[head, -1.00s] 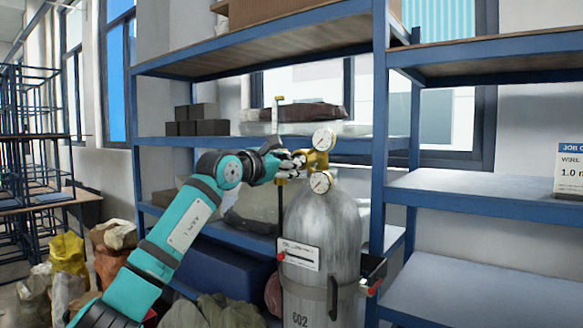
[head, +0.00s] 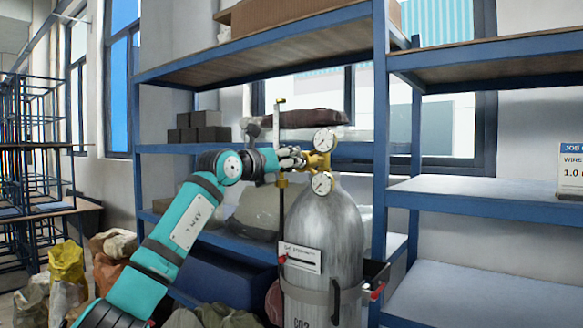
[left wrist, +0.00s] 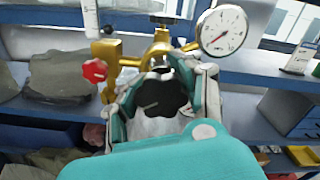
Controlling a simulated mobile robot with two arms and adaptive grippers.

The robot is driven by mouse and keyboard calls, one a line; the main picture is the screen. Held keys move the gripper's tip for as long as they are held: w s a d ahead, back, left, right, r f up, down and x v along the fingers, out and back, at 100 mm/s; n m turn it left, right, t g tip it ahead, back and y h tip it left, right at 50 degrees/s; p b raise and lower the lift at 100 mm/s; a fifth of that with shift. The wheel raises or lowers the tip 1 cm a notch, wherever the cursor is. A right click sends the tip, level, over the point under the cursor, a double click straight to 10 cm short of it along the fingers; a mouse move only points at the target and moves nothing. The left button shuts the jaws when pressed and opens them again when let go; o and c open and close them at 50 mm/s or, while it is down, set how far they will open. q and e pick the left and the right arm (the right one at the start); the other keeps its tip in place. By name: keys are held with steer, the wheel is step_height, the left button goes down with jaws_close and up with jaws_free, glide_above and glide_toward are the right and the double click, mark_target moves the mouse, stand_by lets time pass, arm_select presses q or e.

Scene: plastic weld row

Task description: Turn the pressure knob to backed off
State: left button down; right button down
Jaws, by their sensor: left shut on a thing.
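A grey gas cylinder (head: 322,235) stands upright in front of the blue shelf. A brass regulator (head: 318,160) with two round white gauges sits on top of it. My left gripper (head: 292,158) is at the left end of the regulator. In the left wrist view, a black lobed pressure knob (left wrist: 161,96) sits between the fingers of my left gripper (left wrist: 160,100), which is shut on it. The fingers hide the knob in the head view. A smaller red knob (left wrist: 95,70) is left of the fingers, apart from them. My right gripper is out of view.
An upright flow tube (head: 279,125) stands close beside my left gripper. One gauge (left wrist: 223,30) is near the fingers at the upper right. Blue shelf posts (head: 380,130) stand behind the cylinder. Filled bags (head: 67,262) lie on the floor at left.

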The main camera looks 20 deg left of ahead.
arm_select(q)
steer(key=shift+w+f+n, duration=0.15)
steer(key=shift+f+n, duration=0.55)
steer(key=shift+n, duration=0.4)
steer(key=c, duration=1.3)
jaws_free()
steer(key=shift+o, duration=1.1)
steer(key=shift+s+r, duration=0.25)
steer(key=shift+s, duration=0.1)
steer(key=o, duration=0.4)
steer(key=shift+s+a+r, duration=0.15)
steer(key=shift+a+r, duration=0.05)
steer(key=shift+r, duration=0.1)
steer(key=v, duration=1.2)
